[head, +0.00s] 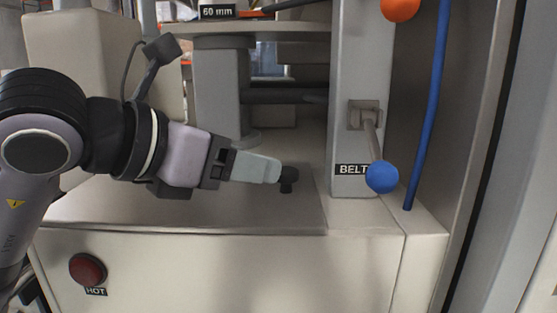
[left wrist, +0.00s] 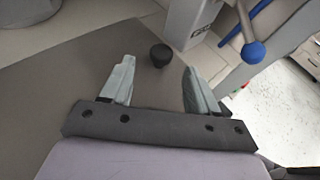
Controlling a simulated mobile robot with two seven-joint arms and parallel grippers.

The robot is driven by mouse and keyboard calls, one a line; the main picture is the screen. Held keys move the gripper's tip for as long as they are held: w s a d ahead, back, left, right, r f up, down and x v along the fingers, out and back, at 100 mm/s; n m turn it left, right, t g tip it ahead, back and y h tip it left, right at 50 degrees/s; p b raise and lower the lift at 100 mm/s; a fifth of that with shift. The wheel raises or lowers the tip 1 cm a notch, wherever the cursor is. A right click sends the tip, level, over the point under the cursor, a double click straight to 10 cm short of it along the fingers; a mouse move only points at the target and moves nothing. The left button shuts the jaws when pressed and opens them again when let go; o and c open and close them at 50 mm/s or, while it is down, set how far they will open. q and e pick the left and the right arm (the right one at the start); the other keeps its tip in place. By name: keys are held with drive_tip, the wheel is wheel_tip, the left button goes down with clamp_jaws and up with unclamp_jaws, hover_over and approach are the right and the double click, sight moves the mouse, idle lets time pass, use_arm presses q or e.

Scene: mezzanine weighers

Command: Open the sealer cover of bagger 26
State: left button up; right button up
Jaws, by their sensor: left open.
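A black knob (head: 288,178) stands on a flat grey plate (head: 190,211) on top of the cream machine. The plate lies flat and looks like the sealer cover, though no label on it names it. My left gripper (head: 279,172) comes in low over the plate from the left, with its fingertips at the knob. In the left wrist view my left gripper (left wrist: 160,70) is open. The knob (left wrist: 160,55) shows between and just beyond its fingertips, with a gap on either side. My right gripper is not in view.
A post labelled BELT (head: 350,169) stands right of the plate, with a blue-balled lever (head: 382,177). A red HOT lamp or button (head: 87,270) is on the front panel. A grey column (head: 219,90) stands behind.

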sight(286, 170)
use_arm(q)
drive_tip(key=shift+p+x, duration=0.7)
drive_tip(key=shift+x, duration=2.5)
drive_tip(key=shift+d, duration=0.15)
drive_tip(key=shift+r, duration=0.1)
clamp_jaws()
